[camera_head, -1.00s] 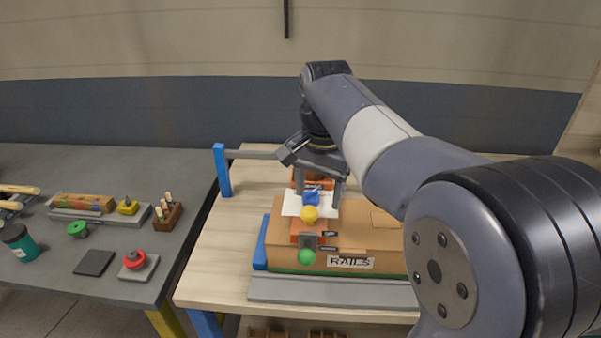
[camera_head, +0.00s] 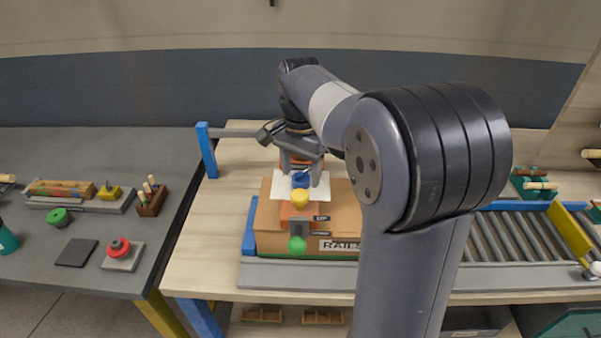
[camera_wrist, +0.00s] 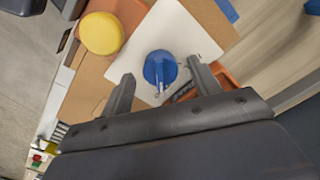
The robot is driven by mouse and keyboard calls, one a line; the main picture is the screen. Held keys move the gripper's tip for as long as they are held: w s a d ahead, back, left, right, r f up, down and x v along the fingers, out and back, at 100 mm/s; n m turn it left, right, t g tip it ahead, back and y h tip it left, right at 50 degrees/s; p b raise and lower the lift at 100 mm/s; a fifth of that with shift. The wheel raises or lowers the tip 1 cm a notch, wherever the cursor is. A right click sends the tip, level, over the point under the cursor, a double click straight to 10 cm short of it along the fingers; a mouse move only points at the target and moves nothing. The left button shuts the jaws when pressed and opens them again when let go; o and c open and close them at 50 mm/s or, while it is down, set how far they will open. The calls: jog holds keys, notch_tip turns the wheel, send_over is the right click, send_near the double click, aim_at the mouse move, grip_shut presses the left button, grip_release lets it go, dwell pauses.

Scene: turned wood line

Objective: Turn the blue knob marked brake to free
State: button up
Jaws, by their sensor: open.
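My gripper (camera_head: 302,178) is open above the panel. In the wrist view its fingers (camera_wrist: 157,84) are on either side of the knob, apart from it as far as I can tell.
A yellow knob (camera_head: 300,198) is close in front of the blue one, with a green knob (camera_head: 297,245) below. A blue post (camera_head: 207,150) stands left. A roller conveyor (camera_head: 505,245) lies right. A red button (camera_head: 119,247) is on the grey bench.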

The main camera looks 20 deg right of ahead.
jog(key=shift+f, duration=0.6)
jog(key=c, duration=1)
